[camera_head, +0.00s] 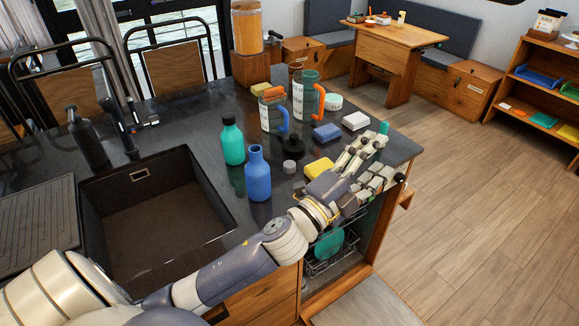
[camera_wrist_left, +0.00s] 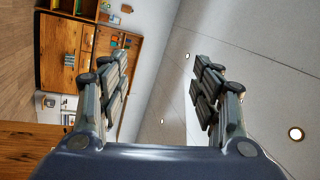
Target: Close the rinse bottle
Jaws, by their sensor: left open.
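A blue bottle (camera_head: 258,178) stands upright on the dark counter near the sink, with no cap visible on its narrow neck. I cannot tell for sure that it is the rinse bottle. A small grey cap-like piece (camera_head: 289,167) lies just right of it. A teal bottle (camera_head: 232,143) with a black cap stands behind it to the left. My left gripper (camera_head: 386,154) is open and empty over the counter's right edge, well right of the blue bottle. Its spread fingers also show in the wrist view (camera_wrist_left: 163,78), with nothing between them. My right gripper is not visible.
A sink (camera_head: 160,215) lies left of the bottles.

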